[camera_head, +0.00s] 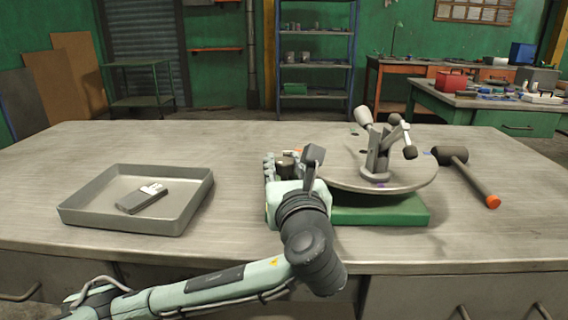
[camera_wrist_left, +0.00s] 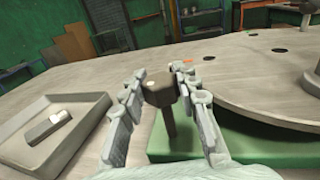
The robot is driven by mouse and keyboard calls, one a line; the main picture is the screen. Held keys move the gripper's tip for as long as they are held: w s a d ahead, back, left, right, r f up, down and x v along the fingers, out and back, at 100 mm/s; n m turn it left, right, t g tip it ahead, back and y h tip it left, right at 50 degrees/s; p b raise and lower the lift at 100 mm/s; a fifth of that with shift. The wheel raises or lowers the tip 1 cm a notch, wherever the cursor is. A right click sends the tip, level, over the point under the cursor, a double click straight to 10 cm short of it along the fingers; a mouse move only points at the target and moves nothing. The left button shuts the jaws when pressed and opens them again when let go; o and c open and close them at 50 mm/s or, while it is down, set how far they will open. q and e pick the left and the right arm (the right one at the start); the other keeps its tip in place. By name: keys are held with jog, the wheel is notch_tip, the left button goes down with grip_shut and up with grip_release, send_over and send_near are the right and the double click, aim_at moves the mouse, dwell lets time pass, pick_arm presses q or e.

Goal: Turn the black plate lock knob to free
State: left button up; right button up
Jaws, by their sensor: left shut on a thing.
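The black plate lock knob (camera_wrist_left: 160,92) stands on a dark stem at the left edge of the round grey plate (camera_wrist_left: 250,92). My left gripper (camera_wrist_left: 165,100) has a finger on each side of the knob and is shut on it. In the head view the left gripper (camera_head: 283,166) is at the plate's left edge, and my wrist and hand hide part of the knob (camera_head: 286,167). The plate (camera_head: 410,181) rests above a green base (camera_head: 385,212). A small orange mark (camera_wrist_left: 187,62) shows on the plate beyond the knob. My right gripper is not in view.
A mallet (camera_head: 473,175) lies to the right. A grey tray (camera_head: 78,212) holding a small dark grey block (camera_head: 138,200) is at the left. The bench between tray and plate is clear.

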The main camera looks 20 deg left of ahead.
pick_arm(q)
jog(key=n+g+y, duration=0.5)
jog(key=y, duration=0.1)
jog(key=shift+w, duration=0.1)
jog(key=shift+n+g+y, duration=0.7)
jog(key=shift+n+g, duration=0.1)
jog(key=shift+g, duration=0.2)
jog(key=shift+r+g, duration=0.1)
jog(key=shift+g, duration=0.2)
jog(key=o, duration=1.2)
